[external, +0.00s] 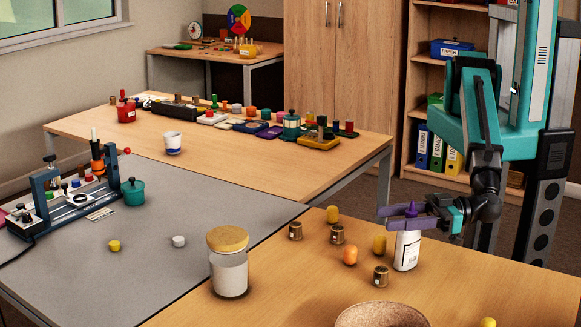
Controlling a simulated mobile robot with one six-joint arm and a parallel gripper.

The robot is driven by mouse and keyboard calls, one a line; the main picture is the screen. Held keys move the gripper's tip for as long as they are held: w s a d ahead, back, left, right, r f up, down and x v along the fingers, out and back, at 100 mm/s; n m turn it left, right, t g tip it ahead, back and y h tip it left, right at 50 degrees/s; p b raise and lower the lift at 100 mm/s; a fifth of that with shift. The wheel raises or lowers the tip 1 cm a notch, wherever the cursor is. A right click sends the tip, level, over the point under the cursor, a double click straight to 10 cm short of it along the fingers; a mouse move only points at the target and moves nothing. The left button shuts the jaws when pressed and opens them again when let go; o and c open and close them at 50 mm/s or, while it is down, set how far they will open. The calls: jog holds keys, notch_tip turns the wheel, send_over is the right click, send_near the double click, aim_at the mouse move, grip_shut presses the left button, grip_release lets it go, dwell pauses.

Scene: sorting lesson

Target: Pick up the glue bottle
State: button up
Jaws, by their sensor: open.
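The glue bottle (407,250) is white with a dark label and a purple nozzle. It stands upright on the near wooden table at the right. My gripper (408,216) is open, with its purple fingers at the height of the bottle's neck and nozzle, apparently on either side of it. I cannot tell whether the fingers touch the bottle. My arm reaches in from the right.
A jar with a cork lid (228,262) stands left, and a round cork-like bowl (381,314) in front. The grey mat (150,270) has open room.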

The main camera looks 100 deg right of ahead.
grip_shut()
dwell(0.3)
jog(key=shift+r, duration=0.15)
notch_tip(320, 180, up, 10)
jog(key=b, duration=0.2)
jog(key=shift+b, duration=0.4)
dwell(0.5)
dwell(0.5)
